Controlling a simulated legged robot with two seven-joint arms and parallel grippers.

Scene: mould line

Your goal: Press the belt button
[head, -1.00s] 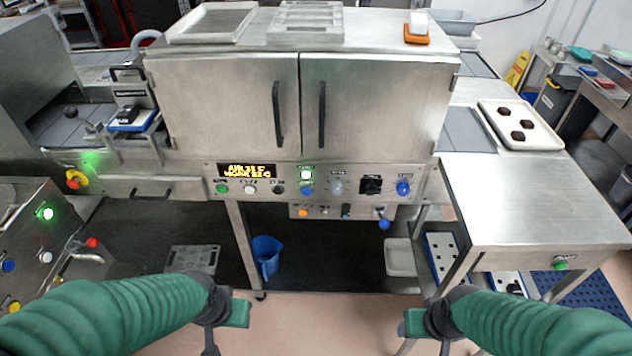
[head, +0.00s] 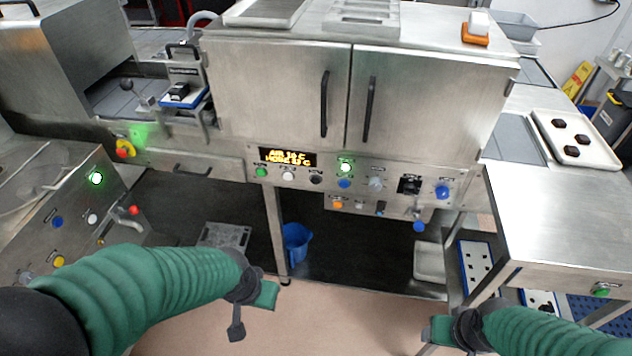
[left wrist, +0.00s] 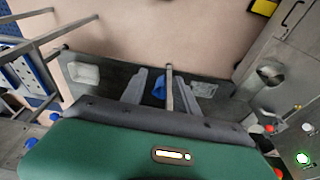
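Several buttons and knobs line the front panel (head: 330,178) of the steel cabinet, below its two doors. Among them are a green button (head: 262,172), a white button (head: 288,176) and a blue button (head: 344,183). A separate green button (head: 600,292) sits on the front of the right-hand table. The labels are too small to read, so I cannot tell which is the belt button. My left gripper (head: 252,312) is low in front of the cabinet, touching no button; its fingers stand apart and empty in the left wrist view (left wrist: 160,88). My right gripper (head: 440,335) is at the bottom edge, its fingers unclear.
A slanted control panel (head: 75,220) with lit and coloured buttons stands at left, near my left arm. A red-and-yellow button (head: 124,148) is beyond it. The right-hand table (head: 550,215) juts forward. A blue jug (head: 297,242) is under the cabinet. The floor in front is clear.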

